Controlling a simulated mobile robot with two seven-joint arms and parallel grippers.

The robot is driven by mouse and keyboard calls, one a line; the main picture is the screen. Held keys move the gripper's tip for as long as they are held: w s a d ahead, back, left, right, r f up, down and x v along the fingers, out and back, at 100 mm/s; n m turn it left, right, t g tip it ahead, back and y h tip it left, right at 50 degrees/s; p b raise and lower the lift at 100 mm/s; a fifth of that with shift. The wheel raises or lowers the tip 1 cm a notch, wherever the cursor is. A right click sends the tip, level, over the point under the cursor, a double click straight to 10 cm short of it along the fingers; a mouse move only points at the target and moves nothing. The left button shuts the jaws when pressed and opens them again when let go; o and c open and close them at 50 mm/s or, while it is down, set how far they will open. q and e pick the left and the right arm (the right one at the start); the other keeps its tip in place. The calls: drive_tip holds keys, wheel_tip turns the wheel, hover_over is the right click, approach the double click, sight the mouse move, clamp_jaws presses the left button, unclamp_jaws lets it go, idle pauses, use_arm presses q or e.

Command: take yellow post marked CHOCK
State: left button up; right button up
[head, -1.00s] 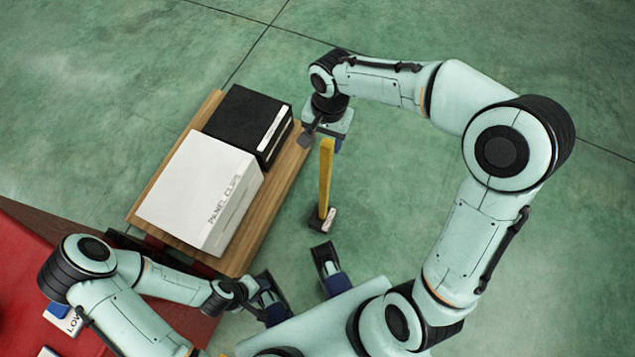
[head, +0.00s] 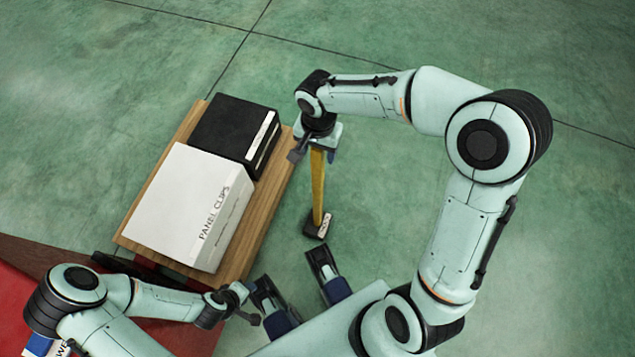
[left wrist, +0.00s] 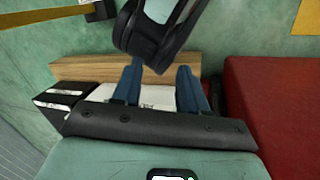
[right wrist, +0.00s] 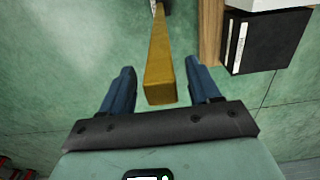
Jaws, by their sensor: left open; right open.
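The yellow post (head: 318,188) stands on the green floor with a dark base that carries a white label (head: 322,228); the lettering is too small to read. In the right wrist view the post (right wrist: 160,65) runs between the two blue fingers, its near end close to the palm. My right gripper (head: 316,148) is over the top of the post, open, with a gap on each side of it. My left gripper (left wrist: 158,85) is open and empty. In the left wrist view part of the post (left wrist: 50,17) shows at the top left.
A wooden platform (head: 262,222) carries a white box marked PANEL CLIPS (head: 180,205) and a black box (head: 225,130), close left of the post. A red surface (left wrist: 265,110) is at the lower left of the head view. Floor right of the post is clear.

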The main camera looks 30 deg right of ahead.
wheel_tip(320, 180, down, 3)
drive_tip(key=shift+w+f+b, duration=0.1)
drive_tip(key=shift+f+b, duration=0.05)
drive_tip(key=shift+b, duration=0.2)
clamp_jaws()
idle(1.2)
